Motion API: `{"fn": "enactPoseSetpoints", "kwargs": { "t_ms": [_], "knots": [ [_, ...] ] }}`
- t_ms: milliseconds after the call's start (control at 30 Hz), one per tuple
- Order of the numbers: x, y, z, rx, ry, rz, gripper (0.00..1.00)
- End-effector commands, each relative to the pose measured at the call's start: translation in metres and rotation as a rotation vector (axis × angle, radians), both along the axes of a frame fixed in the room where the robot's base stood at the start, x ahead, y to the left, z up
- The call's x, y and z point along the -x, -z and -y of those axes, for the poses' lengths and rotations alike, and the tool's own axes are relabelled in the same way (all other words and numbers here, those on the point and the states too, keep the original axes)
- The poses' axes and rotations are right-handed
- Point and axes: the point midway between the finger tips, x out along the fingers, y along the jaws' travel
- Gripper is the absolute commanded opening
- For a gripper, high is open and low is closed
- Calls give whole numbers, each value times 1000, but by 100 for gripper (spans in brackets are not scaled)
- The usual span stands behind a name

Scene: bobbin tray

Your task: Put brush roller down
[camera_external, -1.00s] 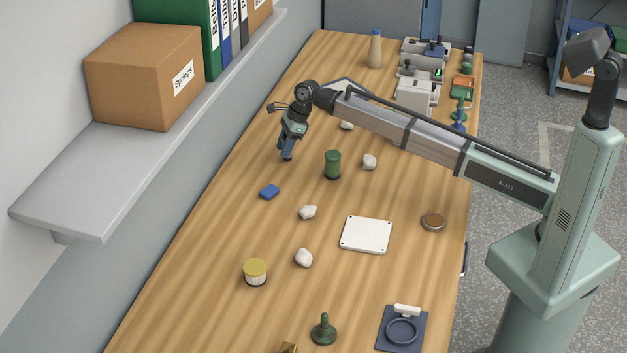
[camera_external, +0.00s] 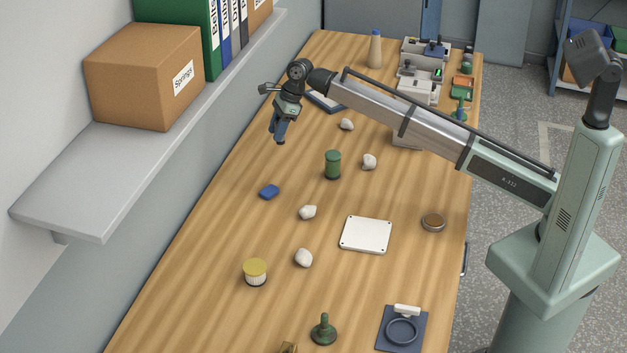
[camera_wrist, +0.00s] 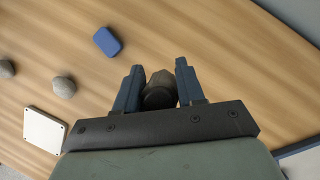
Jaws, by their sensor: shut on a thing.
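My gripper (camera_external: 279,141) hangs over the far left part of the wooden table, tilted, with its fingertips above the surface. In the wrist view its two blue fingers (camera_wrist: 158,82) are closed on a dark grey-brown rounded piece, the brush roller (camera_wrist: 160,92). Only the roller's end shows between the fingers; the gripper body hides the rest. In the external view the roller cannot be made out at the fingertips.
A blue block (camera_external: 269,192), a green cylinder (camera_external: 333,165), pale stones (camera_external: 307,212), a white plate (camera_external: 366,235) and a yellow-topped jar (camera_external: 255,272) stand on the table. A dark flat tray (camera_external: 326,102) lies behind my gripper. A shelf (camera_external: 150,150) runs along the left wall.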

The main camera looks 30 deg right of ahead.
Motion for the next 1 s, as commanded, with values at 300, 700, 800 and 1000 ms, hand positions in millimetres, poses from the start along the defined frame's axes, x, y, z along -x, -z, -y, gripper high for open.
{"fn": "enactPoseSetpoints", "kwargs": {
  "t_ms": [300,700,800,1000],
  "knots": [
    [91,1,-101,2,-149,-2,8],
    [205,0,-205,-1,-330,-25,8],
    [225,-1,-222,-1,-380,-31,8],
    [238,-3,-235,2,-537,-35,8]
  ]
}}
